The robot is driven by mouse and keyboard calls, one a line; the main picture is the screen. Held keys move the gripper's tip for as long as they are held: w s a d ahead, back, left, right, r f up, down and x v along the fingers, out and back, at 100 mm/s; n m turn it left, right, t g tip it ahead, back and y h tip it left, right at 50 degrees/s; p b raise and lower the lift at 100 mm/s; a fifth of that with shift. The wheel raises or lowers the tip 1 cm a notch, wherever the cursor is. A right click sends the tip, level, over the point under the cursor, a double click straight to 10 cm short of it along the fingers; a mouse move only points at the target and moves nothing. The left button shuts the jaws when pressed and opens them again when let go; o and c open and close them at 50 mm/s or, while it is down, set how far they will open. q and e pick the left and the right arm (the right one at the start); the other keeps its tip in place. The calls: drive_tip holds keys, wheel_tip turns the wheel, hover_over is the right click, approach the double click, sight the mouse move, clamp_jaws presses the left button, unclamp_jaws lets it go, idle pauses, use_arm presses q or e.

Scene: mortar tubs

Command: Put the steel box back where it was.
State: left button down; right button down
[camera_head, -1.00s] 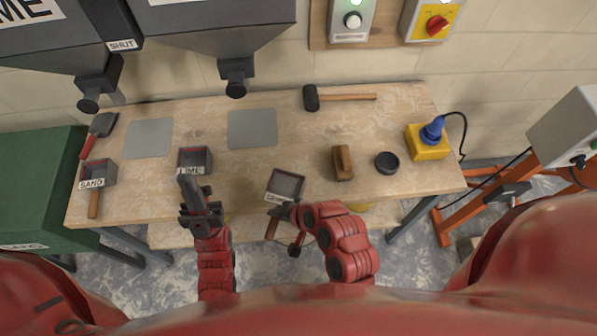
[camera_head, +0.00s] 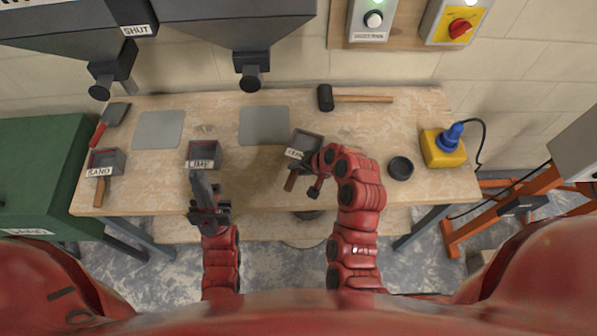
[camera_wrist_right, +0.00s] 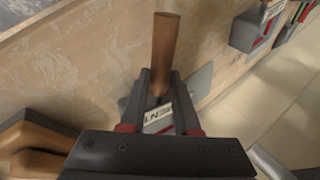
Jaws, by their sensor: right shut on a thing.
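The steel box labelled as cement (camera_head: 307,140) is a small open grey box with a white label and a wooden handle. It is over the middle of the bench, tilted in the picture. My right gripper (camera_head: 312,172) is shut on its handle (camera_wrist_right: 165,50), which stands up between the fingers in the right wrist view. Whether the box touches the bench is unclear. A similar box labelled LIME (camera_head: 204,150) and one labelled SAND (camera_head: 107,160) stand to the left. My left gripper (camera_head: 205,200) is just in front of the LIME box; its jaws are unclear.
Two bare grey plates (camera_head: 160,130) (camera_head: 264,125) lie on the bench (camera_head: 230,190). A mallet (camera_head: 326,97) lies at the back. A dark round dish (camera_head: 400,168) and a yellow device (camera_head: 440,148) stand right. Hopper spouts (camera_head: 252,75) hang above the back.

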drive_tip(key=shift+s+f+p, duration=0.1)
drive_tip(key=shift+f+p, duration=0.55)
drive_tip(key=shift+f, duration=0.85)
drive_tip(key=shift+f, duration=0.15)
drive_tip(key=c, duration=0.6)
unclamp_jaws()
drive_tip(key=shift+c, duration=0.2)
drive_tip(key=shift+r, duration=0.2)
